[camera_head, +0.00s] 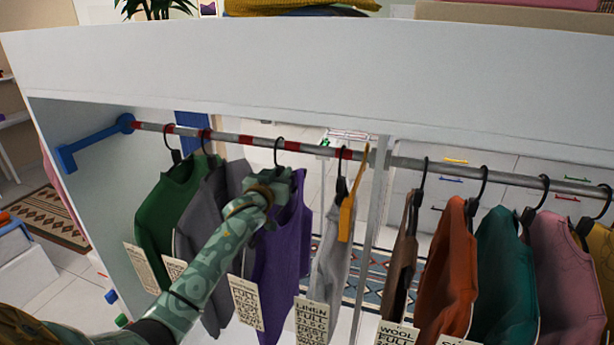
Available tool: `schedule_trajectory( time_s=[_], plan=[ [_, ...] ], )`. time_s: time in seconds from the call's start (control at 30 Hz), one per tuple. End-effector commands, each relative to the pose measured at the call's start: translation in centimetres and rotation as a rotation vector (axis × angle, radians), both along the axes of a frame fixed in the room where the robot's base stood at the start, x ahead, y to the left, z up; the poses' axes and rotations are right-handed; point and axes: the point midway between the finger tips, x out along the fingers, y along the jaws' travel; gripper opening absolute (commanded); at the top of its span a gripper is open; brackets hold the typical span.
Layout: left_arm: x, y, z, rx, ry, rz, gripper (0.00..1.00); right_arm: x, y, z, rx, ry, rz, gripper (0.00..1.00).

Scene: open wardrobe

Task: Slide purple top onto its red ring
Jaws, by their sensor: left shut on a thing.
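The purple top (284,250) hangs from the rail by a black hook. My left gripper (275,185) is at its shoulder and hanger, shut on it; the fingers are partly hidden by my own wrist. Another red ring (245,140) is further left on the rail. A paper tag (246,302) hangs at the purple top's lower left. My right gripper is not in view.
A grey top (210,240) and a green top (172,215) hang left of the purple one. A light grey top (330,255) with a yellow divider (347,212) hangs to its right. Brown, orange, teal and pink tops hang beyond the upright post (376,220).

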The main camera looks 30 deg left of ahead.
Motion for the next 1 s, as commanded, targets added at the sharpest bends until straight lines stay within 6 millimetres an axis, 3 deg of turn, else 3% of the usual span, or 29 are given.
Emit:
schedule_trajectory(
  time_s=[1.0],
  plan=[
    [-1.9,8.0,-0.1,0.003,0.005,0.002,0.02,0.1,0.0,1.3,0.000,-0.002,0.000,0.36]
  ],
)
